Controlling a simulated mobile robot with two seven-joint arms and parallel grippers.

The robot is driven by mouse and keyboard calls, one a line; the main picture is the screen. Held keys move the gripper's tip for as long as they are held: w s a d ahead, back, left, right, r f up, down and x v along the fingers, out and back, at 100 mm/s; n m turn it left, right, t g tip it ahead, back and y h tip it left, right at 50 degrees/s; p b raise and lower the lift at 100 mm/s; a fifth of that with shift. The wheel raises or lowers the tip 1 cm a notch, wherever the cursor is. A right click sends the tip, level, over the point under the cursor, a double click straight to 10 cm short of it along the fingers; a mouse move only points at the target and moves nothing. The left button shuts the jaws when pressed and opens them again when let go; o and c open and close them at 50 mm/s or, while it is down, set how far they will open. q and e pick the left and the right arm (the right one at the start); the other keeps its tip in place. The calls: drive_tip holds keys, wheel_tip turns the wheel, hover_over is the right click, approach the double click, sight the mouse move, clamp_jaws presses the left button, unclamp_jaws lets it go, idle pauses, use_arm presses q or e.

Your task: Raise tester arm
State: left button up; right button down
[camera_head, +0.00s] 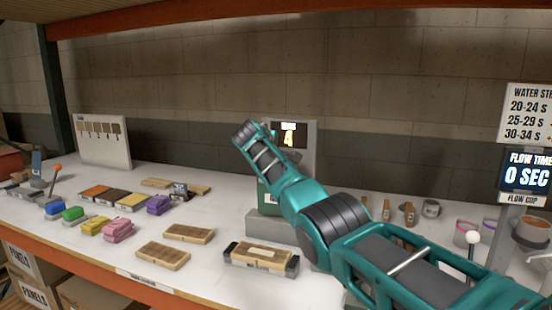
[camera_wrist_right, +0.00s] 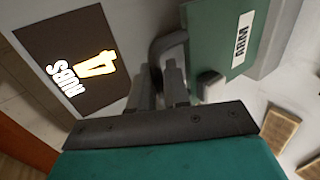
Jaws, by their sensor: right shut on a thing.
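The tester stands at mid-table with a grey back panel and a display (camera_head: 288,136) reading 4. In the right wrist view the display (camera_wrist_right: 78,62) reads "RUBS 4". My right gripper (camera_wrist_right: 172,80) is shut on this handle. My left gripper is out of view.
A wooden panel in a dark-ended holder (camera_head: 262,257) lies in front of the tester.

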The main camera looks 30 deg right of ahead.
drive_tip(key=c, duration=1.3)
unclamp_jaws()
drive_tip(key=shift+f, duration=0.1)
drive_tip(key=shift+a, duration=0.1)
drive_tip(key=b+v, duration=0.1)
drive_tip(key=v, duration=1.2)
drive_tip(key=shift+b, duration=0.35)
